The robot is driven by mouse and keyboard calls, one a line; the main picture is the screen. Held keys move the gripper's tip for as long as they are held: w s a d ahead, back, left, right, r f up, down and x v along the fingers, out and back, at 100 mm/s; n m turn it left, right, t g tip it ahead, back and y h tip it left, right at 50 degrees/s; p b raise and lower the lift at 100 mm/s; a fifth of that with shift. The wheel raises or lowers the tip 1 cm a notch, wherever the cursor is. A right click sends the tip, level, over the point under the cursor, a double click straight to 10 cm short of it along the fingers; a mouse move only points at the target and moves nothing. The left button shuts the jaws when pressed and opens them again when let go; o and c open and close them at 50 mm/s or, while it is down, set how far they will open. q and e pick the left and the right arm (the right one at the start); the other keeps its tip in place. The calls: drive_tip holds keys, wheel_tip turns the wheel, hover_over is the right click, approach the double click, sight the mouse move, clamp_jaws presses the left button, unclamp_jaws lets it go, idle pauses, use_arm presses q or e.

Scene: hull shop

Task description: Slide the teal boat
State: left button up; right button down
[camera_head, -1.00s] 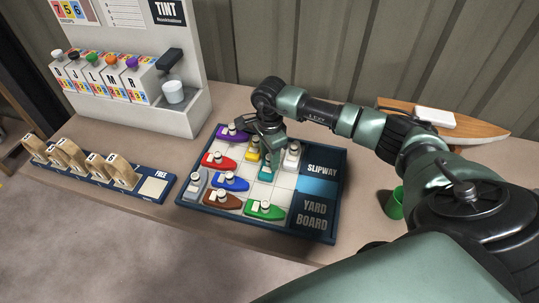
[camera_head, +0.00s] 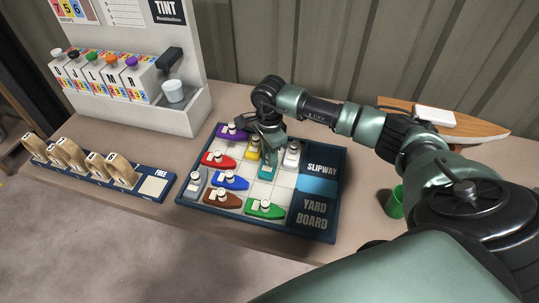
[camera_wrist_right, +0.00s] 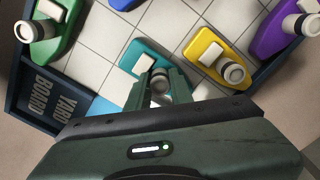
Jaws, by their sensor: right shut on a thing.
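The teal boat (camera_head: 265,171) sits on the yard board (camera_head: 300,226), between the yellow boat (camera_head: 253,149) and the white boat (camera_head: 291,155). My right gripper (camera_head: 269,153) reaches down over it from behind and partly hides it. In the right wrist view the gripper's fingers (camera_wrist_right: 159,86) are shut on the round funnel of the teal boat (camera_wrist_right: 142,58). The light-blue slipway cell (camera_head: 317,187) is at the board's right side. My left gripper is not in view.
Red (camera_head: 218,161), blue (camera_head: 230,181), brown (camera_head: 222,201), green (camera_head: 265,209), purple (camera_head: 233,132) and grey (camera_head: 194,184) boats share the board. Pale cells between the blue, green and teal boats are empty. A green cup (camera_head: 395,203) stands to the right.

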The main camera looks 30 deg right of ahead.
drive_tip(key=shift+w+d, duration=0.1)
idle(0.7)
drive_tip(key=w+d+b, duration=0.4)
drive_tip(key=b, duration=0.1)
drive_tip(key=shift+d+f+b, duration=0.2)
drive_tip(key=shift+d+b, duration=0.1)
drive_tip(key=shift+d, duration=0.05)
drive_tip(key=shift+d+r, duration=0.15)
drive_tip(key=shift+r, duration=0.2)
drive_tip(key=c, duration=1.5)
unclamp_jaws()
drive_tip(key=shift+w, duration=0.1)
drive_tip(key=shift+o, duration=1.2)
drive_tip(key=shift+f, duration=0.15)
wheel_tip(320, 180, up, 8)
drive_tip(key=b, duration=0.1)
drive_tip(key=shift+f, duration=0.1)
